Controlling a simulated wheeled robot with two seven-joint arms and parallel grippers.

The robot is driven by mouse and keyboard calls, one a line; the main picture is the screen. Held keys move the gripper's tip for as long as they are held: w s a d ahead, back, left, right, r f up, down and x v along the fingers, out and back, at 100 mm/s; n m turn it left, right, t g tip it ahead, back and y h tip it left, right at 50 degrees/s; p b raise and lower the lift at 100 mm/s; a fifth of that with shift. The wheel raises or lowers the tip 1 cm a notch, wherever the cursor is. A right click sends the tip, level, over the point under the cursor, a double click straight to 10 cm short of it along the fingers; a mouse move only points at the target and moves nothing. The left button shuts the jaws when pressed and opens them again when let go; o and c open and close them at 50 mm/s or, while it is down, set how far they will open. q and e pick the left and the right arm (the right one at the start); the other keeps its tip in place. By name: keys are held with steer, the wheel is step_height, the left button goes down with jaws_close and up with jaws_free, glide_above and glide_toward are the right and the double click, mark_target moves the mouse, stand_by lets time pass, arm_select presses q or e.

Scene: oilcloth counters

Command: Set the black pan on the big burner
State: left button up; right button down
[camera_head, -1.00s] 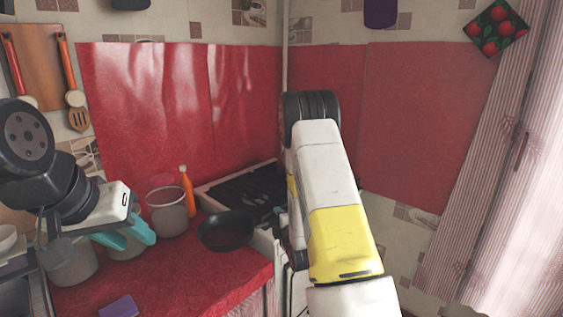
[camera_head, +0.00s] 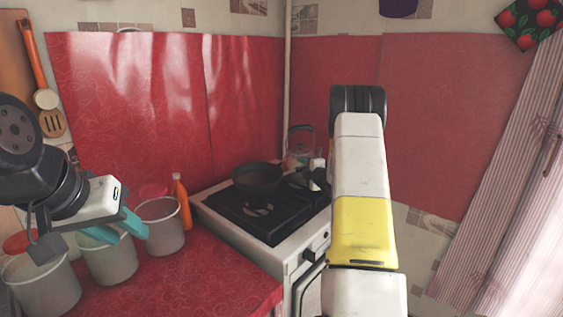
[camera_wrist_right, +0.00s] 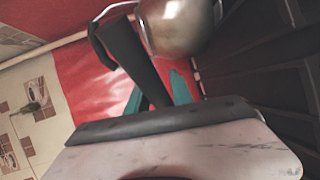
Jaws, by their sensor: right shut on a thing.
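The black pan (camera_head: 258,178) is over the back left part of the stove in the head view, roughly level. I cannot tell whether its base touches the grate. My right gripper (camera_wrist_right: 160,92) is shut on its dark handle (camera_wrist_right: 143,65), which runs between the teal fingers in the wrist view; my forearm hides much of this side in the head view. One burner (camera_head: 258,209) shows on the front left of the stove (camera_head: 232,221). The pan covers the grate behind it, and I cannot compare burner sizes. My left gripper (camera_head: 117,231) is open and empty above the pots.
A metal kettle (camera_head: 300,146) stands at the back of the stove, close by the pan; it also shows in the wrist view (camera_wrist_right: 175,25). An orange bottle (camera_head: 182,203) and several grey pots (camera_head: 161,228) stand left of the stove. The red counter's front (camera_head: 205,275) is clear.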

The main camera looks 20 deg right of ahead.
step_height(320, 180, down, 6)
steer(key=shift+w+f, duration=0.15)
steer(key=shift+w, duration=0.3)
stand_by(0.3)
steer(key=shift+f, duration=0.35)
stand_by(0.5)
steer(key=c, duration=1)
jaws_free()
steer(key=shift+c, duration=0.2)
steer(key=shift+s+f, duration=0.15)
steer(key=shift+f, duration=0.15)
steer(key=s, duration=0.2)
steer(key=s+r, duration=0.1)
steer(key=s, duration=0.4)
steer(key=shift+s+d+r, duration=0.2)
steer(key=shift+s+d, duration=0.05)
steer(key=shift+d, duration=0.15)
